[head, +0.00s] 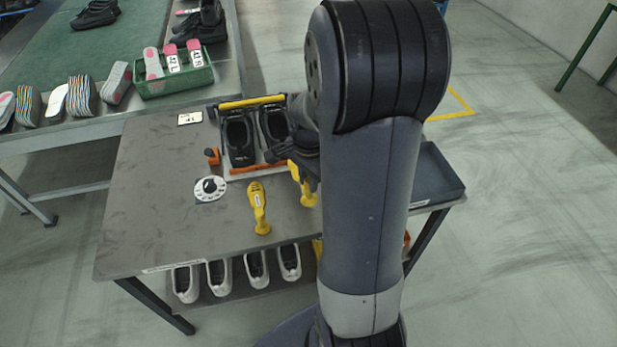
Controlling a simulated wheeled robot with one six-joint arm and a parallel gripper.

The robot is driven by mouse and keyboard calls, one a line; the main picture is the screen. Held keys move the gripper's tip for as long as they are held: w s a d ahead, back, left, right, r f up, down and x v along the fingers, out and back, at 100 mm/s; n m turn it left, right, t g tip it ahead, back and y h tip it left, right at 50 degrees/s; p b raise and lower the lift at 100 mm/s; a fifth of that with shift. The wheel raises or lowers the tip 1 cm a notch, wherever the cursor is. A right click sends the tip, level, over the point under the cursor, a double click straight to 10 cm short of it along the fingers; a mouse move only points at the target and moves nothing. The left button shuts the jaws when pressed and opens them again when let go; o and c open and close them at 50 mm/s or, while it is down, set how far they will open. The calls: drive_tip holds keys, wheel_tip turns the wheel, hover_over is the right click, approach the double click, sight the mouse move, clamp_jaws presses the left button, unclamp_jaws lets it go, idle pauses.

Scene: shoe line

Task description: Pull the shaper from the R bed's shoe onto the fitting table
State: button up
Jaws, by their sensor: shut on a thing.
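My gripper (306,172) is dark, partly hidden behind my arm, and shut on a yellow shaper (307,197). It holds this shaper over the fitting table (150,205), in front of the shoe bed's right side. I cannot tell whether the shaper touches the table. The black shoe in the right bed (273,122) shows a dark opening, and its right side is partly hidden. The black shoe in the left bed (239,138) also shows a dark, open mouth. Another yellow shaper (258,208) is on the table, left of the held one.
A white round dial (209,189) and an orange piece (213,156) are left of the beds. A dark tray (436,178) is at the table's right. White shoes (220,275) stand on the shelf below. The table's left side is clear.

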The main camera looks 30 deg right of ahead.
sight(309, 200)
drive_tip(key=shift+f+b, duration=3.25)
drive_tip(key=shift+f, duration=1.05)
drive_tip(key=o, duration=0.9)
drive_tip(key=shift+r+p, duration=3.7)
drive_tip(key=shift+r, duration=0.85)
wheel_tip(309, 200, down, 9)
drive_tip(key=b, duration=0.7)
drive_tip(key=shift+r, duration=0.1)
